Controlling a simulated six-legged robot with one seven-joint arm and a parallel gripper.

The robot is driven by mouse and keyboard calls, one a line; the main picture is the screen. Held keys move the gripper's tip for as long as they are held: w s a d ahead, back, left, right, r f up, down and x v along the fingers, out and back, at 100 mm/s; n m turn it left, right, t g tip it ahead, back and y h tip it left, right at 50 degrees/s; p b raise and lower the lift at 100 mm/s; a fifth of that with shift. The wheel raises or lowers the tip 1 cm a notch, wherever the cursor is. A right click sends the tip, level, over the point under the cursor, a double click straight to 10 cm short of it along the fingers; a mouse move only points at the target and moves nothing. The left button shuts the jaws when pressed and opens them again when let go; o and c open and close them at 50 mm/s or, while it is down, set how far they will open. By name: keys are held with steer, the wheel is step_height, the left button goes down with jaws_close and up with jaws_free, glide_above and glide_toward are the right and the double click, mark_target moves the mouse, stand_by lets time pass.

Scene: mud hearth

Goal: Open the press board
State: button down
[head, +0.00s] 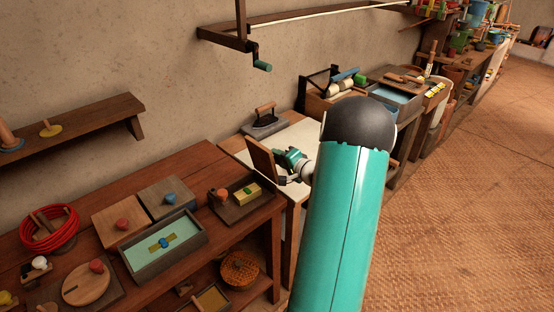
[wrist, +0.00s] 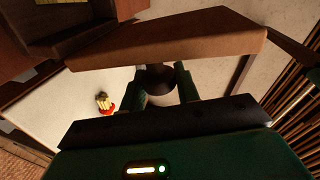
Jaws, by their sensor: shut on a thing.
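The press board (head: 262,160) is a brown wooden panel. In the head view it stands steeply tilted above the pale-topped table (head: 298,134). In the wrist view its edge and face (wrist: 165,48) run across the top of the picture. A dark round knob (wrist: 158,78) is on the board's near side. My gripper (wrist: 161,86) is shut on this knob, with one green finger on each side. In the head view my gripper (head: 288,160) is at the right side of the board, partly hidden by my arm.
A dark press iron with a wooden handle (head: 265,117) stands behind the board. A small red and cream item (wrist: 104,104) lies on the pale surface in the wrist view. A brown bench (head: 180,170) with lidded boxes and trays is at left. Woven floor (head: 460,180) lies open at right.

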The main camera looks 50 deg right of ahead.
steer(key=shift+w, duration=0.15)
steer(key=c, duration=1)
jaws_free()
steer(key=shift+c, duration=0.2)
steer(key=shift+s, duration=0.25)
steer(key=v, duration=1.3)
steer(key=shift+s, duration=0.25)
